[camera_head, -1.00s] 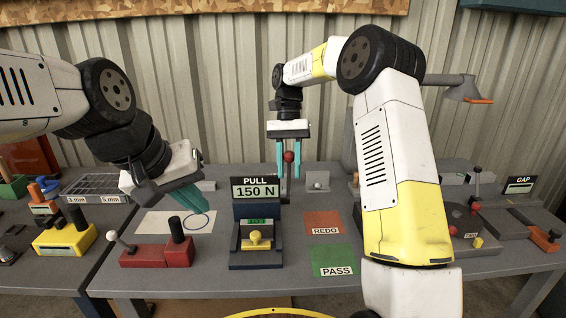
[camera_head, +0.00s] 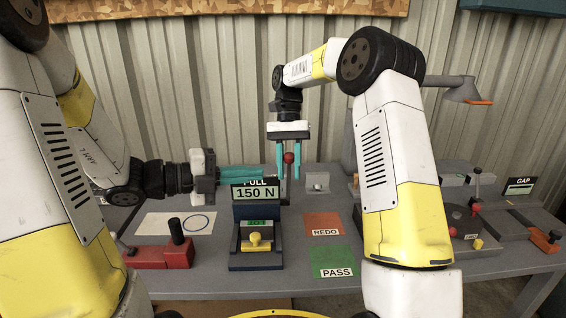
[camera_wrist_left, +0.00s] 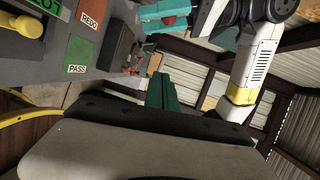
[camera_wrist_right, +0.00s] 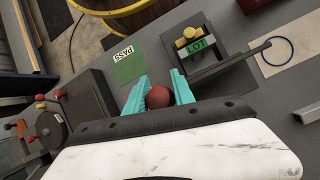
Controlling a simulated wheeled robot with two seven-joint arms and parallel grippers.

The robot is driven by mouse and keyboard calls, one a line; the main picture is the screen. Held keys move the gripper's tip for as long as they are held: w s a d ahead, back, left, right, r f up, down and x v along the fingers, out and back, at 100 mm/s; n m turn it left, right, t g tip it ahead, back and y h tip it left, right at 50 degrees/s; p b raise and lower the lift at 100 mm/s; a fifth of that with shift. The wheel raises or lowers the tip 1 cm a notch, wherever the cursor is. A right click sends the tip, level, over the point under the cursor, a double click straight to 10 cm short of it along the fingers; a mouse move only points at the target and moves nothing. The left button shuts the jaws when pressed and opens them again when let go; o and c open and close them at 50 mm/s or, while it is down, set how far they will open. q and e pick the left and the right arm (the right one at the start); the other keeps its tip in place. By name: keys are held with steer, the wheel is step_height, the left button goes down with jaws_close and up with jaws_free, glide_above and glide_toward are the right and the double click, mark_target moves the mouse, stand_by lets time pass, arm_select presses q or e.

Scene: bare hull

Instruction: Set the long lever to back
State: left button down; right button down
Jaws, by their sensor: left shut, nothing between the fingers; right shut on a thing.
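The long lever stands behind the PULL 150 N sign, with a red ball knob (camera_head: 288,157) on top and a grey stem partly hidden below. My right gripper (camera_head: 288,169) points down and is shut on the knob, one teal finger on each side. The right wrist view shows the red knob (camera_wrist_right: 158,97) between its fingers. My left gripper (camera_head: 262,173) is shut and empty. It lies level, its fingers pointing right just above the sign, with the tips close to the lever on its left. Its closed fingers (camera_wrist_left: 161,95) also show in the left wrist view.
The PULL sign (camera_head: 255,193) and its stand with a yellow knob are in front of the lever. REDO (camera_head: 323,224) and PASS (camera_head: 334,260) pads lie to the right. A red block (camera_head: 165,257) with a black handle stands at left. A corrugated wall is behind.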

arm_select(q)
steer(key=w+d+f+n+t, duration=0.1)
steer(key=w+d+f+n, duration=0.1)
steer(key=w+d, duration=0.5)
steer(key=shift+w+d, duration=0.3)
steer(key=shift+w, duration=0.8)
